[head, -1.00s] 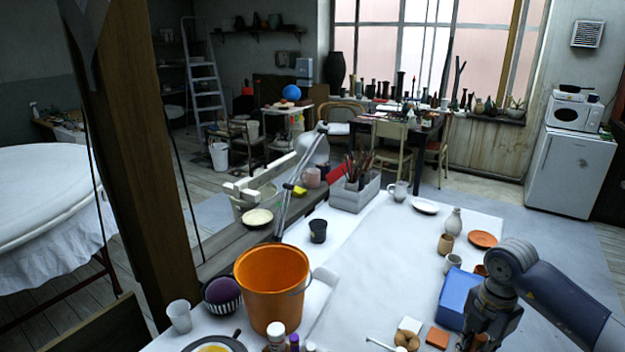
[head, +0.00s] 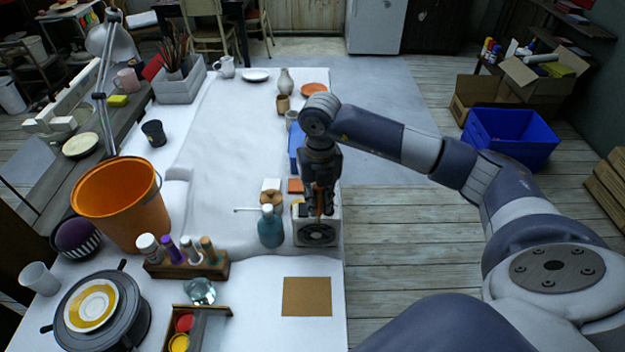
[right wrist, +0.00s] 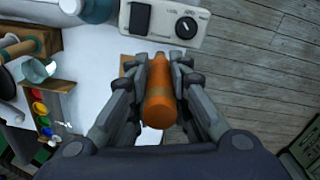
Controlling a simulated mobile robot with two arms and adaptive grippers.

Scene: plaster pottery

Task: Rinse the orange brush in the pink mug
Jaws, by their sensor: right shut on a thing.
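My right gripper (head: 319,198) is shut on the orange brush, whose thick rounded orange end (right wrist: 160,95) sits between the fingers in the right wrist view. A sliver of orange shows between the fingers in the head view; the bristles are hidden. The gripper is over the table's right side, above a small white device with a round dial (head: 316,233). The pink mug (head: 127,81) stands far to the left, at the back, beside the desk lamp, well apart from the gripper. My left gripper is not in view.
A teal bottle (head: 271,229) stands left of the white device. A large orange bucket (head: 120,205), a rack of small bottles (head: 187,267) and the lamp (head: 103,95) occupy the left side. A brown square (head: 307,297) lies near the front. The table's middle is mostly bare.

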